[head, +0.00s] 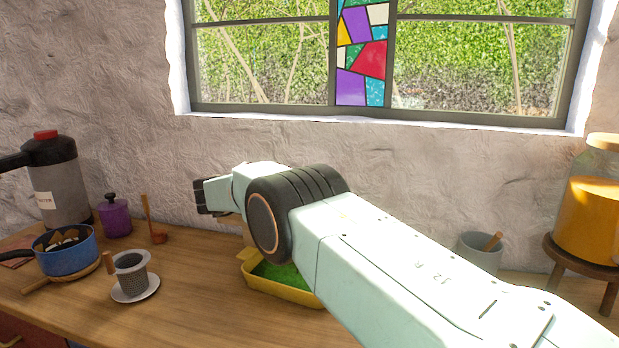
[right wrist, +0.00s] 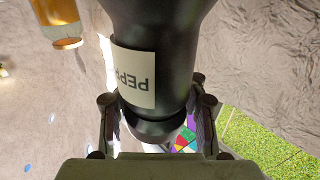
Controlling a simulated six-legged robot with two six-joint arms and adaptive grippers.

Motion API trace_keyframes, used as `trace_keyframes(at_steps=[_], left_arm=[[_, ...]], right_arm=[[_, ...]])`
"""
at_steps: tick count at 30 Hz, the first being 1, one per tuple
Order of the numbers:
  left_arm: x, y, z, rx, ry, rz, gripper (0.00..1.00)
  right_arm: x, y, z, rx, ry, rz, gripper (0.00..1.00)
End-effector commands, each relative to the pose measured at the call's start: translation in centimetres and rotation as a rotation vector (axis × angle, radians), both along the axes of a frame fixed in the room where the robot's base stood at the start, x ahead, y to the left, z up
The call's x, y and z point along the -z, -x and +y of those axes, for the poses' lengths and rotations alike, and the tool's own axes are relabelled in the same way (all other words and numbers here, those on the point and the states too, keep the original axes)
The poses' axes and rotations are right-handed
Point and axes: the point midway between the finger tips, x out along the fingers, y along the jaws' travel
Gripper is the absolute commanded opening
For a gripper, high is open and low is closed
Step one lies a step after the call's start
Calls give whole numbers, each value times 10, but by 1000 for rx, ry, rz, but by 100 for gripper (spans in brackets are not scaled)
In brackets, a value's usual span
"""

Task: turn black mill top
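The black pepper mill (right wrist: 188,50) fills the middle of the right wrist view, upside down in the picture, with a pale label reading PEP and more cut off. Its rounded top end (right wrist: 150,130) points toward my palm. My right gripper (right wrist: 158,118) has one finger on each side of that top end, very close to it; I cannot tell whether both pads touch. In the head view my right arm reaches in from the right across the counter, with its dark end (head: 210,195) near the wall. I cannot make out the mill there. My left gripper is not in view.
A yellow dish with green contents (head: 250,277) lies below my arm. To the left are a strainer cup on a saucer (head: 135,294), a blue pot (head: 66,262), a purple jar (head: 115,218) and a water flask (head: 66,190). An orange jar (head: 588,220) stands right.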

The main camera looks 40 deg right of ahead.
Motion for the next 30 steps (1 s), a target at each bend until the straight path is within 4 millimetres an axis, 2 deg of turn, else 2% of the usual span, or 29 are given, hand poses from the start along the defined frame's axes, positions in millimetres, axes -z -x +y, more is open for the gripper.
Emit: trace_keyframes(at_steps=[1, 5, 14, 17, 25, 30], left_arm=[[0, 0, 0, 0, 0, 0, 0], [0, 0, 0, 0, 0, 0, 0], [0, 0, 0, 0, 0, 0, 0], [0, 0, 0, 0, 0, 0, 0], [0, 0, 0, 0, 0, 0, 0], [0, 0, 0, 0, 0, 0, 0]], right_arm=[[-1, 0, 0, 1, 0, -2, 42], [-2, 0, 0, 1, 1, -3, 52], [-2, 0, 1, 1, 2, -4, 52], [-3, -1, 9, 0, 4, -6, 52], [-2, -6, 54, -1, 1, -7, 52], [-2, -8, 63, 0, 4, -6, 52]])
